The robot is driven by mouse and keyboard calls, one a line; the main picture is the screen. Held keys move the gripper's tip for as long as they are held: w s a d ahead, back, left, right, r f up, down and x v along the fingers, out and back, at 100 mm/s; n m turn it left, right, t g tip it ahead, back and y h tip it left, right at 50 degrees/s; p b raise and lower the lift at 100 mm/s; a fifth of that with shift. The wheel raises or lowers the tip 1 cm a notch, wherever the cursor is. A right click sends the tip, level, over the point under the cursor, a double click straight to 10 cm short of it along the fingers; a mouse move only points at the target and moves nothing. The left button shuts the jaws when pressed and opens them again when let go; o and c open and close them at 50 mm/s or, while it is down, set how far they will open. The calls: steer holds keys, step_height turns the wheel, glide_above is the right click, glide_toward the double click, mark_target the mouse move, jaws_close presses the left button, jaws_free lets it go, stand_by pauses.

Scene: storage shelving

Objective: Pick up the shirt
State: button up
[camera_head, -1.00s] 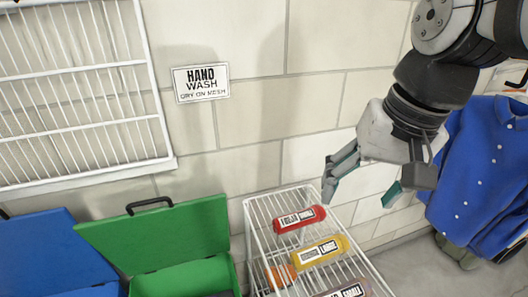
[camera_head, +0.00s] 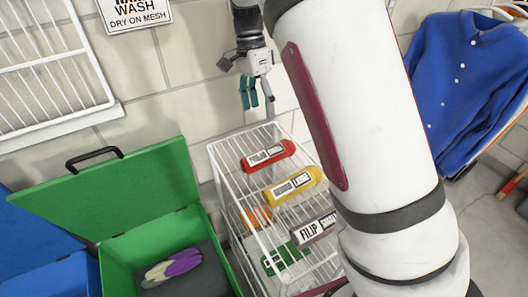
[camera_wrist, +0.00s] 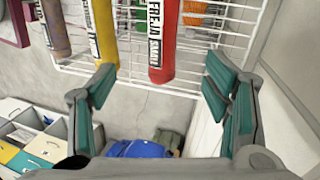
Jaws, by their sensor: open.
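A blue buttoned shirt (camera_head: 462,90) hangs at the right in the head view, beyond my arm. My gripper (camera_head: 250,95) is open and empty, near the wall at the back end of the white wire rack (camera_head: 222,160), well left of the shirt. Rolled bundles with name labels lie on the rack: a red one (camera_head: 268,155), a yellow one (camera_head: 293,182) and a mauve one (camera_head: 313,227). In the wrist view the red bundle (camera_wrist: 160,45) lies just beyond my open fingers (camera_wrist: 160,80), with no contact visible.
An open green box (camera_head: 120,265) holds a purple and grey bundle (camera_head: 183,263). Orange (camera_head: 256,217) and green (camera_head: 285,258) bundles lie lower in the rack. A wall mesh (camera_head: 45,60) is at upper left. A blue thing (camera_wrist: 137,149) shows low in the wrist view.

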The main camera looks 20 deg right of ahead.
mark_target(265, 149)
steer(key=x, duration=0.9)
steer(key=shift+w+f+b, duration=0.2)
steer(key=shift+w+b, duration=0.05)
steer(key=shift+b, duration=0.05)
steer(key=x, duration=0.5)
steer(key=shift+w+b, duration=0.15)
steer(key=shift+b, duration=0.15)
steer(key=c, duration=1.3)
steer(key=shift+c, duration=0.2)
step_height(265, 149, up, 10)
steer(key=shift+d+r+p, duration=0.1)
steer(key=shift+p, duration=0.5)
